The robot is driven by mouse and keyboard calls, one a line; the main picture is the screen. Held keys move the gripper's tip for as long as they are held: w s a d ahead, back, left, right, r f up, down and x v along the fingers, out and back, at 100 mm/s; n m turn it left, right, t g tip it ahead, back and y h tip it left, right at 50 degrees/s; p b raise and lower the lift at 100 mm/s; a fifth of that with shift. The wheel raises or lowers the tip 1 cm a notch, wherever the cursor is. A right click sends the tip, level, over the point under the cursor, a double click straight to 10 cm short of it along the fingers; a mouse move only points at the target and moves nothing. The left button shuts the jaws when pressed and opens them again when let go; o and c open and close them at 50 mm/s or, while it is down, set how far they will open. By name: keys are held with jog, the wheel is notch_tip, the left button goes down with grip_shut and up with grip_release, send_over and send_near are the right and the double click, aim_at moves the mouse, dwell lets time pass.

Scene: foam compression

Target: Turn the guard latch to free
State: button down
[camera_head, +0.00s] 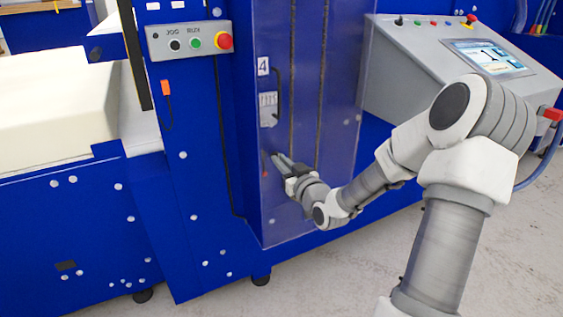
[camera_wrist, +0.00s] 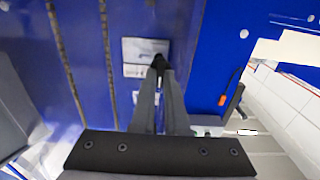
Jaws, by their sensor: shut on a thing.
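My gripper (camera_head: 279,159) reaches the blue guard door from the right, with its fingers at the door's lower left part. In the wrist view the two grey fingers (camera_wrist: 159,72) come together on a small dark piece, which I take to be the guard latch (camera_wrist: 160,61). The fingers hide most of it. A light grey plate (camera_wrist: 136,48) lies flat on the blue surface just behind the fingertips. In the head view a small red mark (camera_head: 265,169) shows just left of the fingertips. I cannot tell which way the latch is turned.
Above the gripper, the door bears a grey plate with a dark handle (camera_head: 268,108) and a label "4" (camera_head: 263,66). A button box (camera_head: 190,41) with a red stop button is at upper left. A console (camera_head: 470,60) stands at right. Cream foam (camera_head: 60,115) lies at left.

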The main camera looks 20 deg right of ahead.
jog(key=shift+m+p, duration=0.3)
jog(key=m+p, duration=0.1)
jog(key=m, duration=0.1)
jog(key=shift+r+m+p, duration=0.1)
jog(key=shift+m+p, duration=0.3)
jog(key=shift+d+f+m+p, duration=0.15)
jog(key=shift+m+p, duration=1.75)
jog(key=shift+m, duration=1.75)
jog(key=shift+d+f+m+p, duration=0.15)
jog(key=shift+m+p, duration=1.7)
jog(key=shift+m, duration=1.8)
jog(key=shift+a, duration=0.1)
jog(key=c, duration=0.9)
grip_release()
